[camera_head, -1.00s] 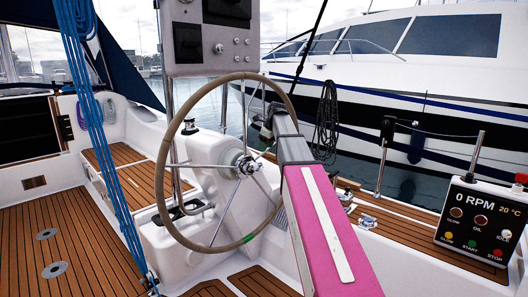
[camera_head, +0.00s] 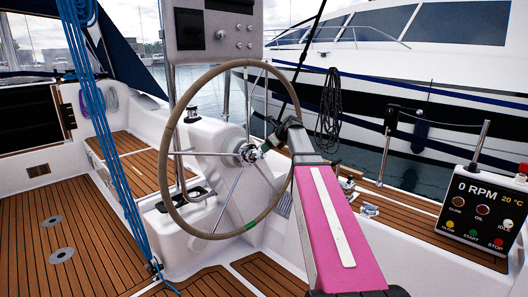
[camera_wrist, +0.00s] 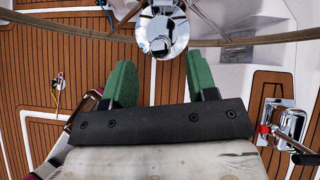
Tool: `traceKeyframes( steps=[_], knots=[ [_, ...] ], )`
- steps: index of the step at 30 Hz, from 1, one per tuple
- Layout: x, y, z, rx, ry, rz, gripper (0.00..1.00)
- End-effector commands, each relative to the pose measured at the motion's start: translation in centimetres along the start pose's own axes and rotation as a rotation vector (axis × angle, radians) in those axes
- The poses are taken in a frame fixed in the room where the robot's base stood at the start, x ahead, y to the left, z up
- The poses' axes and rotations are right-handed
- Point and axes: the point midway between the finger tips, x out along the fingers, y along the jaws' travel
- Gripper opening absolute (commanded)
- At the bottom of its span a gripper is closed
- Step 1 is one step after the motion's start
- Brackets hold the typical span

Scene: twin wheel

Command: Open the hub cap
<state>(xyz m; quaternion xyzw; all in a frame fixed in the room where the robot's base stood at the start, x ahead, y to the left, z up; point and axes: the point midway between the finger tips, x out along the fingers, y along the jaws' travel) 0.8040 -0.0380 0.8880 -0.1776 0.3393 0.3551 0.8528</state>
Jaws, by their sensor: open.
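The steering wheel (camera_head: 163,160) stands upright with a beige rim and shiny metal spokes. Its chrome hub with the cap (camera_head: 248,153) is at the centre. My gripper (camera_head: 265,147) is just right of the hub, at about its height. In the wrist view the chrome hub cap (camera_wrist: 160,35) is at the top middle, ahead of the fingertips. The two green fingers of my gripper (camera_wrist: 160,62) are spread apart, with nothing between them. I cannot tell whether they touch the hub; a gap seems to remain.
The wheel rim (camera_wrist: 70,32) crosses the top of the wrist view close to the fingers. A console (camera_head: 210,28) stands above the wheel. Blue ropes (camera_head: 100,130) hang at left. A control box (camera_head: 485,212) reading 0 RPM is at right. Teak deck (camera_head: 60,235) is clear at left.

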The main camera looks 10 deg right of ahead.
Motion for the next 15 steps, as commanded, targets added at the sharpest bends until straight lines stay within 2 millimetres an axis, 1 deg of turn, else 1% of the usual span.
traceKeyframes(
  steps=[1, 6, 10, 15],
  knots=[
    [1.0, 0.0, 0.0, 0.0, 0.002, 0.003, 0.53],
    [2.9, 0.0, 0.0, 0.0, 0.001, 0.001, 0.53],
    [3.7, 0.0, 0.0, 0.0, 0.002, 0.001, 0.53],
    [3.9, 0.0, 0.0, 0.0, 0.001, 0.0, 0.53]
  ],
)
